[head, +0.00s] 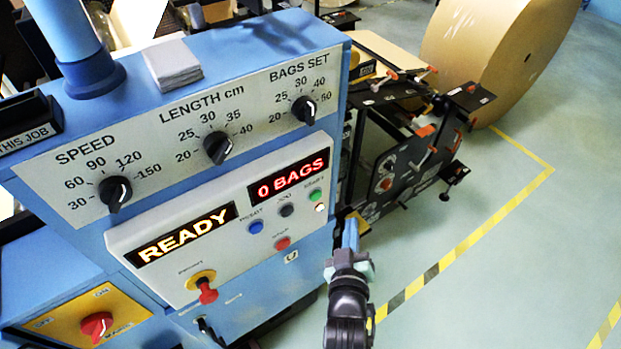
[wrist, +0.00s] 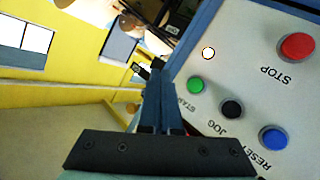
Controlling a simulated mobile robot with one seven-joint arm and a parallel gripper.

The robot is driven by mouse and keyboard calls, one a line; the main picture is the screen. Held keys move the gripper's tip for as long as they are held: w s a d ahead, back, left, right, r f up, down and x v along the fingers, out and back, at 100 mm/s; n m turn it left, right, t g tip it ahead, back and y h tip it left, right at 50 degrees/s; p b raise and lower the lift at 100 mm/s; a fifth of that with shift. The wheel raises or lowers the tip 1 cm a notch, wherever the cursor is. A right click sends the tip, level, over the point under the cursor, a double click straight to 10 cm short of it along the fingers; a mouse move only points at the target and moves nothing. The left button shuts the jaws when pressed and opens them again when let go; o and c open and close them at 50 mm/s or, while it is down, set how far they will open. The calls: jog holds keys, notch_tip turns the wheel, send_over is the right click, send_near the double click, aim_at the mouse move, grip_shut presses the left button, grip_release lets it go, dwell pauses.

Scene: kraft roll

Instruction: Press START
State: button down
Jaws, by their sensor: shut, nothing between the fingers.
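The green START button (head: 315,195) sits at the right end of the top button row on the blue machine's light panel. In the wrist view the green button (wrist: 195,85) is just right of my fingers, with its START label partly hidden by them. My gripper (head: 350,224) is shut and empty, below and to the right of the button in the head view. In the wrist view my gripper's fingertips (wrist: 155,65) lie beside the panel edge; I cannot tell their distance from it. The displays (head: 187,233) read READY and 0 BAGS.
Near START are the black JOG button (head: 287,210), blue RESET button (head: 255,226), red STOP button (head: 282,243) and a lit white lamp (head: 320,208). A red emergency knob (head: 206,291) is lower left. A kraft roll (head: 490,55) stands behind. Floor at right is clear.

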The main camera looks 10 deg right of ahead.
aim_at(316, 196)
jog(key=shift+s+a+f+g+p, duration=0.15)
jog(key=shift+s+a+p, duration=0.1)
jog(key=shift+s+p, duration=0.25)
jog(key=shift+s+a+f+g+p, duration=0.2)
jog(key=shift+s+p, duration=0.15)
jog(key=shift+s, duration=0.2)
jog(key=shift+w, duration=0.15)
jog(key=w+a+b, duration=0.3)
jog(key=w+b, duration=0.5)
jog(key=b, duration=0.2)
jog(key=shift+r, duration=0.1)
jog(key=shift+w, duration=0.1)
dwell(1.3)
